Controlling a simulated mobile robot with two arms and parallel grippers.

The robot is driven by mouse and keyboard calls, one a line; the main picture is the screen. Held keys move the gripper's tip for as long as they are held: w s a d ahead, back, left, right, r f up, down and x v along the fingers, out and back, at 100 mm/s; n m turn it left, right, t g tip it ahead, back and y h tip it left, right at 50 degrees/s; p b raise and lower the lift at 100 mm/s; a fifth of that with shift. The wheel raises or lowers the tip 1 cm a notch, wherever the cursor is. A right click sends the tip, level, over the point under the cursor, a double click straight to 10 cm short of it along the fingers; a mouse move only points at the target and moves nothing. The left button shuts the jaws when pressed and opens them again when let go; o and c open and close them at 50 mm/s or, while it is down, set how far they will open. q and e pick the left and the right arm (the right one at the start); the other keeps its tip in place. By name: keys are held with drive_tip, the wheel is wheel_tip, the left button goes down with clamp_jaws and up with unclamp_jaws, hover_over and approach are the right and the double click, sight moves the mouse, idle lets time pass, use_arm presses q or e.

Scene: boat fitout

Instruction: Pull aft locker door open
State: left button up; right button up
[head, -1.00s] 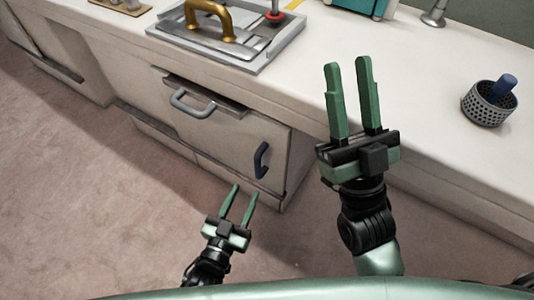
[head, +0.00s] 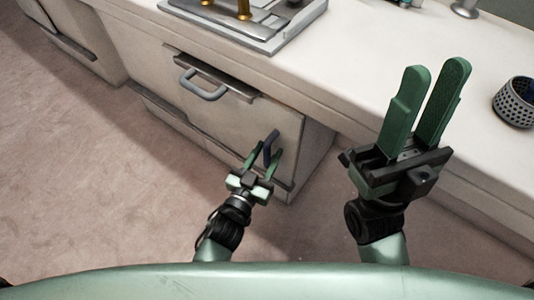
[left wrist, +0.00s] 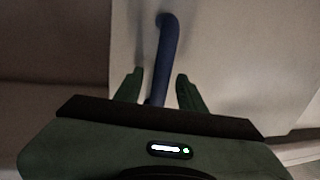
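The locker door (head: 228,124) is a pale panel in the cabinet front in the head view, and it looks closed. A dark blue bar handle (head: 271,146) stands near its right edge. My left gripper (head: 267,151) is open, with its green fingers at the lower part of this handle. In the left wrist view the handle (left wrist: 168,45) runs down between the two open fingers (left wrist: 158,80), with visible gaps at the tips. Its lower end is hidden by the gripper. My right gripper (head: 437,68) is open and empty in front of the counter.
A grey handle (head: 200,88) sits high on the cabinet front, left of the blue one. The counter (head: 350,75) carries a metal sink unit (head: 275,38) with brass parts and a perforated cup (head: 516,103). The carpeted floor (head: 90,170) at left is clear.

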use_arm(q)
clamp_jaws()
idle(1.4)
